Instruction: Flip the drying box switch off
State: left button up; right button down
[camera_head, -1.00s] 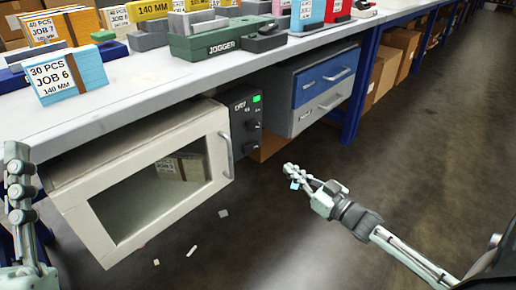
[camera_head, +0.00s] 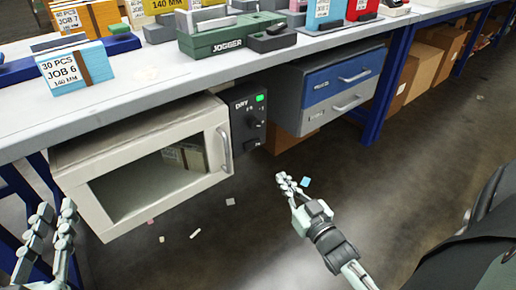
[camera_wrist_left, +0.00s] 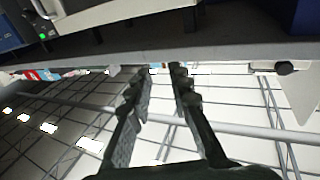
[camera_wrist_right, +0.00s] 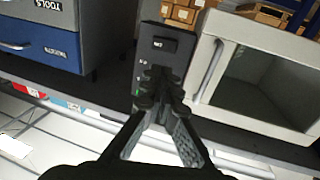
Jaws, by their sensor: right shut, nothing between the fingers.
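The drying box (camera_head: 75,165) is a white cabinet under the bench with a glass door. Its black control panel (camera_head: 239,120) is on its right side, with a lit green light (camera_head: 260,98) and a knob (camera_head: 252,120). A dark switch (camera_head: 254,142) is low on the panel; it seems to be the black rocker in the right wrist view (camera_wrist_right: 164,44). Its position cannot be told. My right gripper (camera_head: 284,180) is shut and empty, apart from the panel, below and right of it. The right wrist view shows its fingers pointing at the panel. My left gripper (camera_head: 50,215) is open and empty, left of the box.
A blue and grey drawer unit (camera_head: 340,80) hangs right of the panel. A blue bench leg (camera_head: 388,85) stands beyond it. The bench top (camera_head: 150,90) overhangs the box. Small scraps (camera_head: 195,234) lie on the floor. The floor before the panel is free.

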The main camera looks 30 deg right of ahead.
aim_at(256, 144)
jog(key=shift+w, duration=0.1)
dwell(0.3)
